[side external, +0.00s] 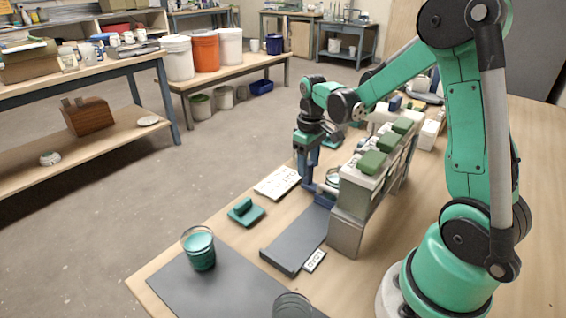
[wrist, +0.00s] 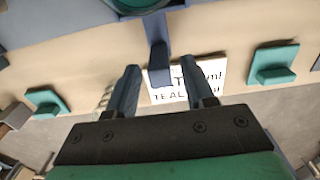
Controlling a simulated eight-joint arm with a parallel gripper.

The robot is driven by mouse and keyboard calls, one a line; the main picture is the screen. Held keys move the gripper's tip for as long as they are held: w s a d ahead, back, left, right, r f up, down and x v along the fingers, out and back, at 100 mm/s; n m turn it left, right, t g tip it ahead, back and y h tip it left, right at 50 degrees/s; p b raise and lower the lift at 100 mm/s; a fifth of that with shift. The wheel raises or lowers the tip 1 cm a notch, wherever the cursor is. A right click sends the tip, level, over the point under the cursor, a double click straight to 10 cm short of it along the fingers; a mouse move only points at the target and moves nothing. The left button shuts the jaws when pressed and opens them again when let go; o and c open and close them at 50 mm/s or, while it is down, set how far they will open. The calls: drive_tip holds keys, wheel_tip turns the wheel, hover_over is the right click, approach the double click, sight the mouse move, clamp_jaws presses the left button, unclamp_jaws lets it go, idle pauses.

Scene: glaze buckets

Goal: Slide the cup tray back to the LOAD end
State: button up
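The cup tray (side external: 325,192) is a blue piece at the far end of the dark grey track (side external: 292,243), beside the green-topped station. A glass cup (side external: 333,175) stands on it, and a teal round rim (wrist: 138,4) shows at the top of the wrist view. A blue upright handle (wrist: 158,55) sticks out toward my gripper (wrist: 160,72). My fingers are open, one on each side of the handle, with gaps showing. In the side view my gripper (side external: 308,175) points down next to the tray. The LOAD label (side external: 315,262) lies by the track's near end.
The station (side external: 375,165) with several green-topped blocks stands along the track. A white lettered card (side external: 277,182) and a teal block (side external: 245,211) lie to its left. A glass of teal glaze (side external: 199,250) stands on a dark mat (side external: 190,292); another glass (side external: 292,305) is at the front.

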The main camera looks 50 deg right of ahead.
clamp_jaws()
drive_tip(key=shift+a, duration=5.5)
drive_tip(key=shift+a, duration=2.15)
drive_tip(key=shift+o, duration=0.4)
unclamp_jaws()
